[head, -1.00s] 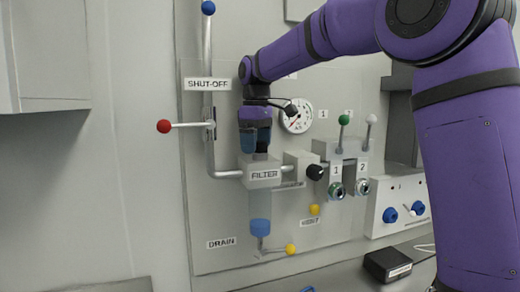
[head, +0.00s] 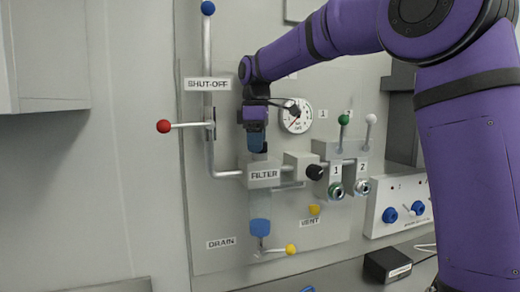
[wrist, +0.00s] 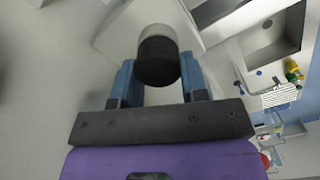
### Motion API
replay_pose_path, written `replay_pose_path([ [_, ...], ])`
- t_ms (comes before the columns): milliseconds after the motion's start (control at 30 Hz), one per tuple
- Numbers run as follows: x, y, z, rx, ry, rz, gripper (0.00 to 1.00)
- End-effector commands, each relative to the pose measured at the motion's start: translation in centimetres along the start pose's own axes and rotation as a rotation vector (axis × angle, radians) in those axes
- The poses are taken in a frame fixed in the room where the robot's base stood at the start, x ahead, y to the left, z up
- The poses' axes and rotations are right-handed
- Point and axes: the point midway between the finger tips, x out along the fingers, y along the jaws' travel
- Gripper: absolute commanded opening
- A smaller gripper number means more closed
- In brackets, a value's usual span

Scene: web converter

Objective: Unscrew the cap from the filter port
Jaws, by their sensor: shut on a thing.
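The black cap (wrist: 158,62) sits on top of the filter block (head: 264,179), which carries a FILTER label. My gripper (head: 258,145) points straight down over the block, and its blue fingers are shut on the cap from both sides. In the wrist view my gripper (wrist: 157,75) has one finger to each side of the cap. In the head view the fingers hide most of the cap; only a dark edge shows below them. I cannot tell whether the cap is loose on the port.
The red-knobbed SHUT-OFF lever (head: 185,126) sticks out to the left. Green-topped (head: 344,120) and white-topped (head: 370,119) levers stand farther right. A yellow-knobbed lever (head: 278,250) is below the filter bowl.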

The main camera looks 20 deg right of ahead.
Motion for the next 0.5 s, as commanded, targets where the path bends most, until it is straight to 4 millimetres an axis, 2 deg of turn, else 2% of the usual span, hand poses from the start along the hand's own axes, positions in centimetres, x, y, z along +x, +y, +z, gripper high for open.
replay_pose_path([
  [367,-0.01,0.18,0.03,-0.048,0.002,0.005,0.00],
  [500,-0.03,0.11,0.06,-0.131,0.002,0.006,0.00],
])
